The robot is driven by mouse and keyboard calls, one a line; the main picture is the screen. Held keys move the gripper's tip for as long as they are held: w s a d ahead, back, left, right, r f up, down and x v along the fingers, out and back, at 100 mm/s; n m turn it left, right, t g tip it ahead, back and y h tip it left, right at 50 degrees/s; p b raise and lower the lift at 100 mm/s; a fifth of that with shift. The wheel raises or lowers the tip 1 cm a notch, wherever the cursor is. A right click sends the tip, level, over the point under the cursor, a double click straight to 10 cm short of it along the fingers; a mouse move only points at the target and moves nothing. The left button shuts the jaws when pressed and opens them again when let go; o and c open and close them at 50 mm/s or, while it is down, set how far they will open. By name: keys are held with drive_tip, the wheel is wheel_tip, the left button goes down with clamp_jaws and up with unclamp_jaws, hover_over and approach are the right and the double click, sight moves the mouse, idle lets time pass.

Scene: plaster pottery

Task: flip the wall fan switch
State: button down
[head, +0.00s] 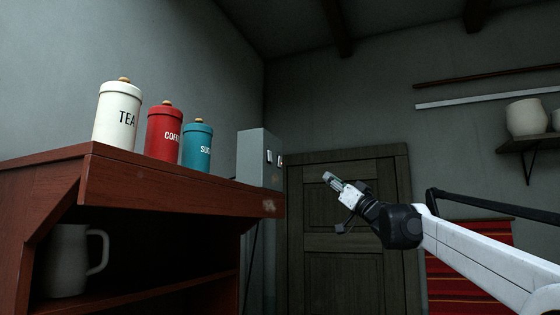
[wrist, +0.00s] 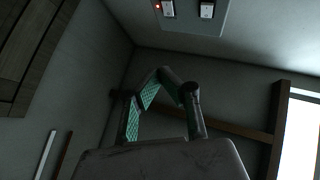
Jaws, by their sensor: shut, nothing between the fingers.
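A grey box (head: 256,160) stands at the wall in the head view, beyond the end of the wooden shelf. Two small pale switches show on its right-hand face, a left switch (head: 269,157) and a right switch (head: 280,160). In the wrist view the grey panel (wrist: 187,20) is at the top edge, with a left switch (wrist: 168,8) beside a small red light and a right switch (wrist: 207,11). I cannot tell which one works the fan. My gripper (head: 327,177) is shut and empty, right of the box and apart from it. Its closed fingertips (wrist: 164,74) point toward the panel.
A wooden shelf unit (head: 180,193) at left carries a white tea canister (head: 115,120), a red canister (head: 164,134) and a teal canister (head: 197,146). A grey mug (head: 66,262) stands below. A dark door (head: 345,270) is behind my gripper. The air between gripper and box looks clear.

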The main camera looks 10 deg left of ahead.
sight(271, 157)
drive_tip(key=shift+s+a+r+n+g+y+p, duration=0.1)
drive_tip(key=shift+a+n+g+y+p, duration=0.2)
drive_tip(key=shift+a+n+g+y, duration=1.1)
drive_tip(key=shift+s+a+r+n+g+y+p, duration=0.1)
drive_tip(key=shift+a+n+g+y+p, duration=0.15)
drive_tip(key=shift+n+g+y, duration=1.35)
drive_tip(key=shift+a+n+g+y+p, duration=0.35)
drive_tip(key=shift+a+n+g, duration=0.45)
drive_tip(key=shift+g, duration=1.6)
drive_tip(key=shift+r, duration=0.1)
drive_tip(key=p+x, duration=0.2)
drive_tip(key=x, duration=0.2)
drive_tip(key=f+p+x, duration=0.1)
drive_tip(key=p+x, duration=0.1)
drive_tip(key=x, duration=0.2)
drive_tip(key=a+p+x, duration=0.1)
drive_tip(key=p+x, duration=0.1)
drive_tip(key=x, duration=0.2)
drive_tip(key=shift+w+a+f, duration=0.1)
drive_tip(key=shift+w+f, duration=0.1)
drive_tip(key=shift+w+a+f, duration=0.1)
drive_tip(key=shift+w+a, duration=0.05)
drive_tip(key=shift+a, duration=0.25)
